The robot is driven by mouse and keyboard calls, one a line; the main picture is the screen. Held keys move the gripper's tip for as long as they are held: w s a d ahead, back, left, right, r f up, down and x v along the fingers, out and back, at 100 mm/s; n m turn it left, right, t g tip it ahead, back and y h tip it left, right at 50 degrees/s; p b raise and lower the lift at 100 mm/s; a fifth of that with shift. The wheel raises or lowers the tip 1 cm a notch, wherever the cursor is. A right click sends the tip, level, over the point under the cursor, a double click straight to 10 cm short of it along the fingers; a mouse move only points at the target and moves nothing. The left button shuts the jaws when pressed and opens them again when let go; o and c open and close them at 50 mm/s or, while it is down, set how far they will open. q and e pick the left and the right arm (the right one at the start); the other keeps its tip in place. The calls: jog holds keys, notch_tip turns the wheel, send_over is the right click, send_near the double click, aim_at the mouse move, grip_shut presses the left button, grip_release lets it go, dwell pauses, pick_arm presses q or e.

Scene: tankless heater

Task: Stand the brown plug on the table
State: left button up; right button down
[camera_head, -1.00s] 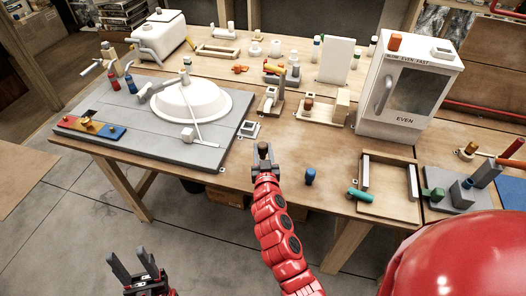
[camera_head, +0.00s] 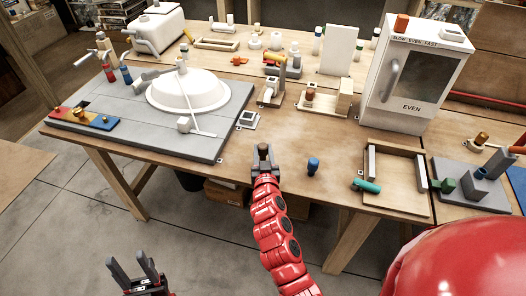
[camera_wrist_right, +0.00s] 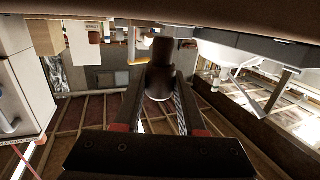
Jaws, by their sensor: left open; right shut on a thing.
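The brown plug (camera_wrist_right: 160,68) is upright between the fingers of my right gripper (camera_wrist_right: 158,100) in the right wrist view. In the head view, my right gripper (camera_head: 264,158) is shut on the brown plug (camera_head: 263,149) near the front edge of the wooden table (camera_head: 275,130). I cannot tell whether the plug's lower end touches the table. My left gripper (camera_head: 135,272) is open and empty, low in front of the table and apart from it.
A blue plug (camera_head: 313,165) stands right of my right gripper. Beyond it are a teal cylinder (camera_head: 367,186) and a wooden frame (camera_head: 400,208). Bare tabletop lies behind the gripper.

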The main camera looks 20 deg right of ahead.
jog(key=shift+f+b, duration=0.6)
jog(key=shift+f, duration=0.05)
dwell(0.6)
jog(key=shift+c, duration=2)
grip_release()
jog(key=b+v, duration=0.2)
jog(key=v, duration=1.5)
jog(key=shift+s, duration=0.2)
